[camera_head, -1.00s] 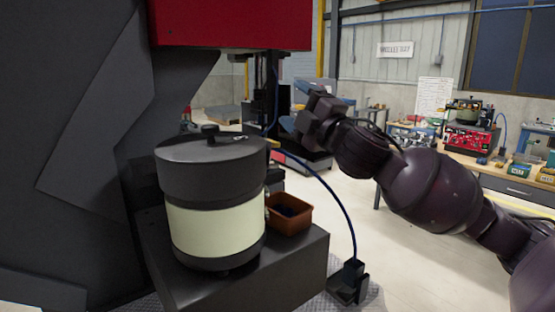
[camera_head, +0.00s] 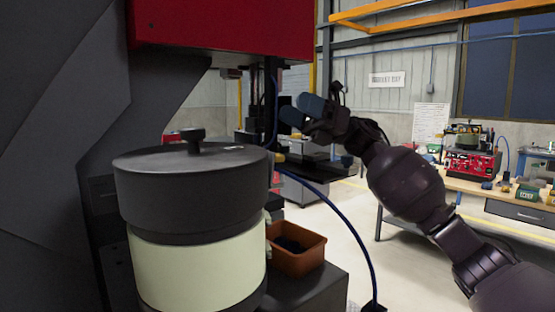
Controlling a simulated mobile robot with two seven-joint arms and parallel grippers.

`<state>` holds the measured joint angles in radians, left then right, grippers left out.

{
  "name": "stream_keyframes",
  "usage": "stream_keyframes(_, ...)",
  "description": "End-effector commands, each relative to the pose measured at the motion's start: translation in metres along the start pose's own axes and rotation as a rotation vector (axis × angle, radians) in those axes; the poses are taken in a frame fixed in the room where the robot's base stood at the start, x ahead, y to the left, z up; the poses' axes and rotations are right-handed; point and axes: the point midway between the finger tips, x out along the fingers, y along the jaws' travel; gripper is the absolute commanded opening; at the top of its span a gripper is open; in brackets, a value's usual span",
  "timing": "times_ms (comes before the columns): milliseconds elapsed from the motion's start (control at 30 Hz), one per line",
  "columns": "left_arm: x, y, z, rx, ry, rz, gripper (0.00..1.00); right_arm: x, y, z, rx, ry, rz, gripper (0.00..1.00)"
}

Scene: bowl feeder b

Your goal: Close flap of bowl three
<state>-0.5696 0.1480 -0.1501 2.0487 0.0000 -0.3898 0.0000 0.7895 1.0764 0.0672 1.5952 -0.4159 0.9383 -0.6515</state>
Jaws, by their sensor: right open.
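A bowl feeder (camera_head: 195,262) with a cream lower band and a dark upper drum stands in front of me, left of centre. Its dark round lid (camera_head: 165,161) with a knob (camera_head: 191,138) covers the top. Which part is the flap of bowl three, I cannot tell. My right gripper (camera_head: 297,110) is raised to the right of the feeder and higher than its lid, apart from it. Its blue-tipped fingers point left and are open with nothing between them. My left gripper is not in view.
An orange bin (camera_head: 297,256) with dark contents stands right of the feeder on a dark block. A blue hose (camera_head: 335,205) arcs down beside it. A red machine housing (camera_head: 225,27) hangs above. A workbench (camera_head: 500,200) with a red unit stands at the back right.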

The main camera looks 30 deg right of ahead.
Motion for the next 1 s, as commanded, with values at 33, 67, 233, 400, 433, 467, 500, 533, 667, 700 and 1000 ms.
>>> stream_keyframes(33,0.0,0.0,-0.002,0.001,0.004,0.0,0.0,-0.007,-0.001,-0.006,-0.026,0.049,0.022,0.72)
stream_keyframes(67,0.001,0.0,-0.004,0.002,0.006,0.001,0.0,-0.011,-0.001,-0.011,-0.042,0.08,0.036,0.72)
stream_keyframes(233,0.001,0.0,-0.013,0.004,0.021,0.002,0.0,-0.032,0.002,-0.037,-0.127,0.252,0.131,0.72)
stream_keyframes(400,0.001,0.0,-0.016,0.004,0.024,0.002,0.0,-0.046,0.012,-0.059,-0.193,0.384,0.234,0.72)
stream_keyframes(433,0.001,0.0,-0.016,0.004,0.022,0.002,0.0,-0.047,0.014,-0.061,-0.203,0.401,0.251,0.72)
stream_keyframes(467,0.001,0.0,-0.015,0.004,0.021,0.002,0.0,-0.049,0.015,-0.064,-0.212,0.415,0.265,0.72)
stream_keyframes(500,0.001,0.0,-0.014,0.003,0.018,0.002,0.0,-0.05,0.017,-0.066,-0.222,0.431,0.283,0.72)
stream_keyframes(533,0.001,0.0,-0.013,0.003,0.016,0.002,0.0,-0.051,0.018,-0.068,-0.23,0.44,0.295,0.72)
stream_keyframes(667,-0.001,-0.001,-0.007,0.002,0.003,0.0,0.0,-0.053,0.021,-0.071,-0.257,0.455,0.322,0.72)
stream_keyframes(700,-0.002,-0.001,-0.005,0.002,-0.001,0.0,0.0,-0.051,0.022,-0.072,-0.261,0.454,0.322,0.72)
stream_keyframes(1000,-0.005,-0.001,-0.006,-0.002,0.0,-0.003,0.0,-0.018,0.032,-0.089,-0.262,0.453,0.324,0.72)
